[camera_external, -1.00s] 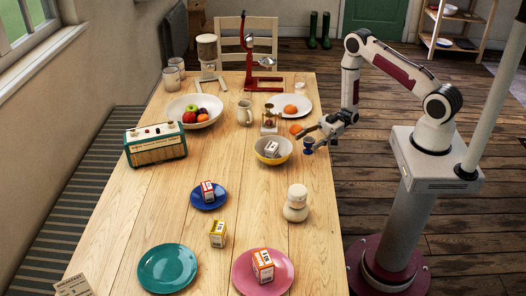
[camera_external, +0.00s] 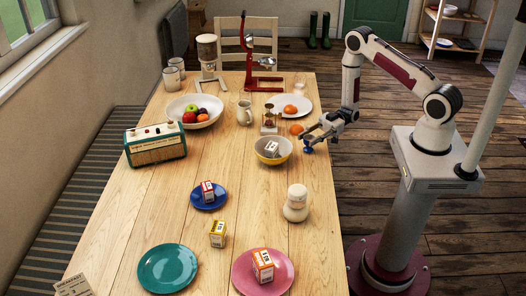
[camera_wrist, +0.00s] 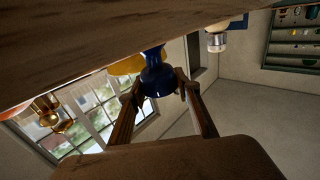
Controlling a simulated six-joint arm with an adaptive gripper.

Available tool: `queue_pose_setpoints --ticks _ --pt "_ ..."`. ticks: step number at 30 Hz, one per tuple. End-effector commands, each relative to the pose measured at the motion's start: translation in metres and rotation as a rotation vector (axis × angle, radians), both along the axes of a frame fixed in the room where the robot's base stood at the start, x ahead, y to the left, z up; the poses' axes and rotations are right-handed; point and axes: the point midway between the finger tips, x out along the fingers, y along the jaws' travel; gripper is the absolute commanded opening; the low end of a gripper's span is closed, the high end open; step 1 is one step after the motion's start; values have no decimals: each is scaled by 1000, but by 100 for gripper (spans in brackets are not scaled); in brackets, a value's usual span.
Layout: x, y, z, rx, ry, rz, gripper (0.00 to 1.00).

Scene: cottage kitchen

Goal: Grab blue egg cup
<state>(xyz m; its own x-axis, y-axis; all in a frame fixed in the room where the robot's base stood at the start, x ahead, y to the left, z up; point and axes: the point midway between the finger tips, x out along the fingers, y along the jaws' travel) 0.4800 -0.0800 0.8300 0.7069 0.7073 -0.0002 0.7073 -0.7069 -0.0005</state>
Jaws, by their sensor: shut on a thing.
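The blue egg cup (camera_external: 308,149) is at the right edge of the wooden table, just right of the yellow-rimmed bowl. My gripper (camera_external: 306,142) reaches in from the right and hides part of the cup. In the wrist view the blue egg cup (camera_wrist: 154,68) sits between the two fingertips of my gripper (camera_wrist: 158,88), one on each side. The gripper is shut on it. I cannot tell whether the cup's foot still touches the table.
The yellow-rimmed bowl (camera_external: 287,155) holds a small box close left of my gripper. An orange (camera_external: 296,129) and an hourglass (camera_external: 269,123) stand just behind. A cream jar (camera_external: 296,203) is nearer the front. The floor right of the table edge is clear up to my base.

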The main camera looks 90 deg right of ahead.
Motion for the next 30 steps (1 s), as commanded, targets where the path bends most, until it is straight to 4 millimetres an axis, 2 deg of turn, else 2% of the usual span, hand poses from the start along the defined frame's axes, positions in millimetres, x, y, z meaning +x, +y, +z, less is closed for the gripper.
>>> queue_pose_setpoints --ticks 21,30 --pt "0 0 75 -2 -2 0 10" --pt "0 0 89 0 0 0 10"
